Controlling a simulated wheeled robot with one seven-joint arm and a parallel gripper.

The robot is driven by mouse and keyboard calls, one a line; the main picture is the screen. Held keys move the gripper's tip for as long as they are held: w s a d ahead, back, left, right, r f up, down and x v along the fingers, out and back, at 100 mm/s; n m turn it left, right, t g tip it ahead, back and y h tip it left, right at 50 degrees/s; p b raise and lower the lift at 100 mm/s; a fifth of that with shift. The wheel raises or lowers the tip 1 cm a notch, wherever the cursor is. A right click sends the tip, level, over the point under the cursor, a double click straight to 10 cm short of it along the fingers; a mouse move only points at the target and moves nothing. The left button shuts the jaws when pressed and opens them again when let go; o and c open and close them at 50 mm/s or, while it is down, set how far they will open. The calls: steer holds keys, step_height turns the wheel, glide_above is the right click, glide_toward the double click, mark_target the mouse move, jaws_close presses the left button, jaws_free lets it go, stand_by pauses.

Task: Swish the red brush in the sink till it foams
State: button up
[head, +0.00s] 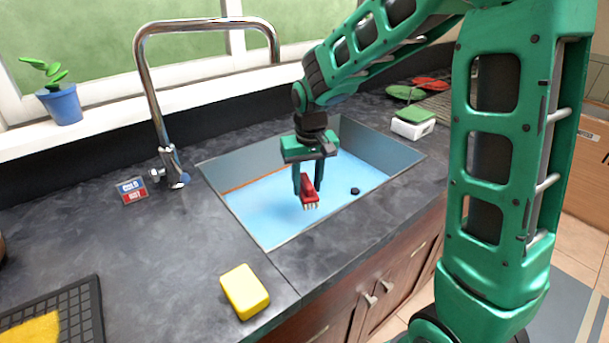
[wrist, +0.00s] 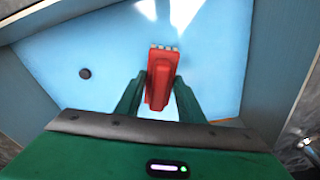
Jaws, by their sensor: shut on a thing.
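The red brush (head: 308,192) has pale bristles at its near end. My gripper (head: 308,184) points down over the sink and is shut on the brush. In the wrist view the brush (wrist: 162,75) sits between the two green fingers of my gripper (wrist: 157,98). The sink (head: 245,224) is a rectangular basin with a light blue surface inside, set in the dark counter. The brush is within the sink's outline; I cannot tell whether it touches the blue surface. No foam shows on the blue surface.
A tall chrome faucet (head: 151,92) arches behind the sink's left side. A small dark round thing (head: 355,190) lies in the sink at the right. A yellow sponge (head: 245,291) lies on the front counter. A white and green thing (head: 412,124) stands beyond the sink's right edge.

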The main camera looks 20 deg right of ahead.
steer(key=shift+f, duration=5.25)
steer(key=shift+a, duration=0.15)
steer(key=shift+s+a, duration=0.35)
steer(key=shift+a, duration=0.55)
steer(key=shift+s+a, duration=0.3)
steer(key=shift+a, duration=0.6)
steer(key=shift+w+d+r, duration=0.1)
steer(key=shift+w+d, duration=0.1)
steer(key=shift+d, duration=0.45)
steer(key=shift+w+d+f, duration=0.1)
steer(key=shift+w+d, duration=0.15)
steer(key=shift+d, duration=0.4)
steer(key=shift+w+d+r, duration=0.1)
steer(key=shift+w+d, duration=0.1)
steer(key=shift+d, duration=0.45)
step_height(320, 180, up, 26)
steer(key=shift+s, duration=0.15)
